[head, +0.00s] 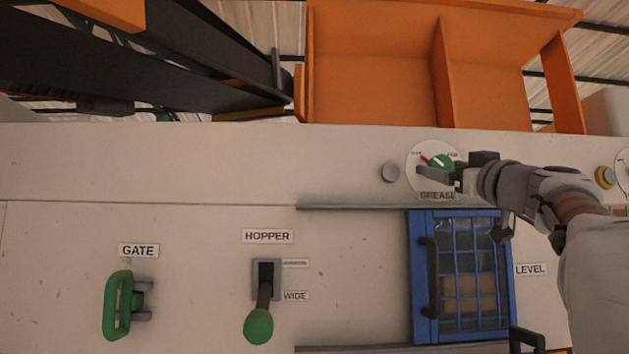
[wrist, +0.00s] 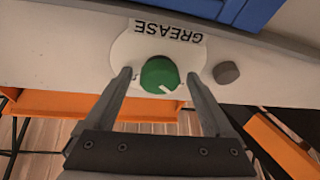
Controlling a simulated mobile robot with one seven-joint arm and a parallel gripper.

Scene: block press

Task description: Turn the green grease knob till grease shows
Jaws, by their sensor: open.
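The green grease knob (head: 442,162) sits on a round white dial plate (head: 425,182) labelled GREASE, near the top edge of the panel. In the wrist view the knob (wrist: 160,76) has a white pointer line and lies between the spread fingers of my gripper (wrist: 158,80). My gripper (head: 440,172) is open, with a finger to either side of the knob; I cannot tell whether they touch it. A grey round button (wrist: 226,72) is beside the plate; it also shows in the head view (head: 390,172). No grease is visible.
A blue barred door (head: 423,275) with a dark handle is below the knob. A green GATE handle (head: 119,305) and a green-knobbed HOPPER lever (head: 259,322) are at the left. An orange bin (head: 370,75) stands behind the panel. A yellow button (head: 605,177) is at right.

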